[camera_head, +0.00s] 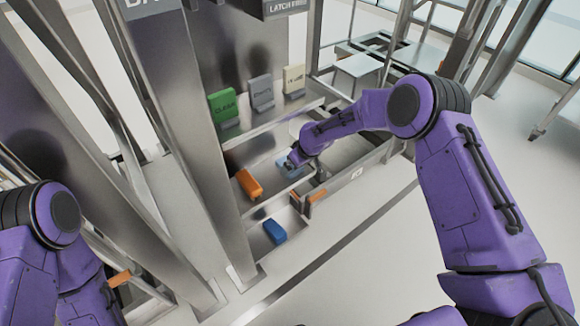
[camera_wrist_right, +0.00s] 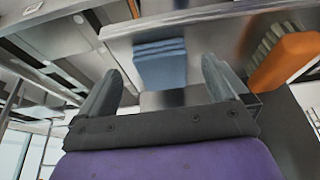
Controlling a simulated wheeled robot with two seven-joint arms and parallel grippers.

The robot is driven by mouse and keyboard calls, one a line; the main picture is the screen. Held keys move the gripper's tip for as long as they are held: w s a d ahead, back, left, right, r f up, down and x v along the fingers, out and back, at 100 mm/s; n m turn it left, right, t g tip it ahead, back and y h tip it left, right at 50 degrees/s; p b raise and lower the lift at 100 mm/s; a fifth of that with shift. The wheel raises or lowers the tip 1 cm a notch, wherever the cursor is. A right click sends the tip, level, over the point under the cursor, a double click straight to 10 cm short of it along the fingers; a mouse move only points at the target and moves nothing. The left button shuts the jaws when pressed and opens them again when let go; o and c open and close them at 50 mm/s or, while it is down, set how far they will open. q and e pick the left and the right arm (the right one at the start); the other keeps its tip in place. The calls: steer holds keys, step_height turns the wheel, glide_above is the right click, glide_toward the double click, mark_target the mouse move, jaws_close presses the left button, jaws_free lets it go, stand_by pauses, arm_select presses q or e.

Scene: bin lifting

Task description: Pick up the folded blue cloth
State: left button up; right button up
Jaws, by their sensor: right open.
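The folded blue cloth (camera_wrist_right: 160,64) shows in the right wrist view, just past my fingertips and between them in the picture. It looks layered and lies on a grey metal surface. My right gripper (camera_wrist_right: 162,72) is open and empty, with one finger on each side of the cloth in the picture. I cannot tell whether the fingers touch it. In the head view the cloth (camera_head: 288,170) is partly hidden by my right gripper (camera_head: 296,159). My left arm is at the lower left of the head view; its gripper does not show.
An orange brush (camera_head: 249,184) lies left of the cloth; it also shows in the right wrist view (camera_wrist_right: 285,60). A blue object (camera_head: 275,232) sits in a lower metal tray. Green (camera_head: 222,105), grey (camera_head: 261,92) and cream (camera_head: 294,79) blocks stand on the shelf behind.

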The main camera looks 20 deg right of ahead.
steer(key=w, duration=0.1)
steer(key=w+a, duration=0.1)
steer(key=shift+w+f, duration=0.15)
steer(key=shift+w, duration=0.25)
steer(key=b+x, duration=0.1)
steer(key=x, duration=0.1)
steer(key=shift+w+a+f, duration=0.1)
steer(key=shift+w+f, duration=0.1)
steer(key=shift+f, duration=0.1)
steer(key=shift+w, duration=0.1)
steer(key=shift+f, duration=0.25)
steer(key=c, duration=1)
